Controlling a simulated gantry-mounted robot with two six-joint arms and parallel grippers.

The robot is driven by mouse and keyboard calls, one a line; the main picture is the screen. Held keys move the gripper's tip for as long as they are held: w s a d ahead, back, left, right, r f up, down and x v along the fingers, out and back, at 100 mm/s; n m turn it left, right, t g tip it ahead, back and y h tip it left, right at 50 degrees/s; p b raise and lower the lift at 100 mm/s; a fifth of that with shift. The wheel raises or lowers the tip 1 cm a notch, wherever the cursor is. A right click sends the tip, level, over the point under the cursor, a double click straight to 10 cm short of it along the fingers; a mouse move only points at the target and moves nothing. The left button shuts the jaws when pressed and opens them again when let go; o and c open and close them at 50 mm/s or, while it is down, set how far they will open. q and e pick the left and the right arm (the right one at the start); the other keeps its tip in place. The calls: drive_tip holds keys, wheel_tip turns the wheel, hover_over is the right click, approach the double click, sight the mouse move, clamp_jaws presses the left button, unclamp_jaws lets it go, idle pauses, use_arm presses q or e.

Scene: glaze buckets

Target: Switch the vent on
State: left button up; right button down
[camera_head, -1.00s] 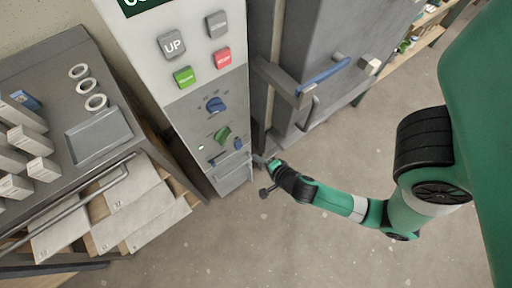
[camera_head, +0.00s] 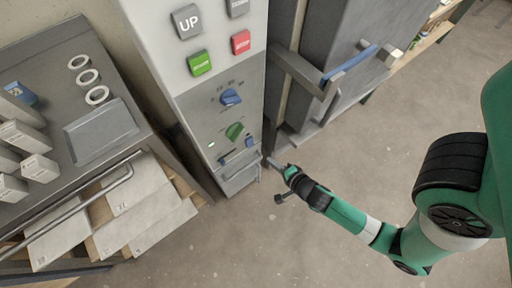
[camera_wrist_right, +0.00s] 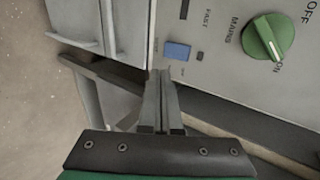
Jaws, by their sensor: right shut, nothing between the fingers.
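The control panel (camera_head: 190,115) stands upright left of my right arm. It has a small blue switch (camera_head: 250,141) near its lower right edge, which shows in the wrist view as a blue rectangular block (camera_wrist_right: 177,51). The small print beside it is too blurred to read. A green knob (camera_head: 234,131), marked MAINS with OFF and ON, sits beside it and also shows in the wrist view (camera_wrist_right: 268,37). My right gripper (camera_head: 271,162) is shut and empty, just below and right of the blue switch. In the wrist view its fingertips (camera_wrist_right: 160,75) appear just short of the switch. My left gripper is out of view.
A blue dial (camera_head: 230,97) and push buttons, among them a red one (camera_head: 241,42), sit higher on the panel. A grey cabinet with a protruding handle (camera_head: 350,63) stands to the right. A bench with white rings (camera_head: 88,77) is left. Floor below is clear.

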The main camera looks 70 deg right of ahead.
sight(250, 142)
use_arm(q)
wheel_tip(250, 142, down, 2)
drive_tip(key=shift+b, duration=0.95)
use_arm(e)
drive_tip(key=r+x, duration=0.1)
drive_tip(key=x, duration=0.9)
drive_tip(key=shift+w+d+f, duration=0.2)
drive_tip(key=shift+w+d, duration=0.05)
drive_tip(key=shift+w, duration=0.4)
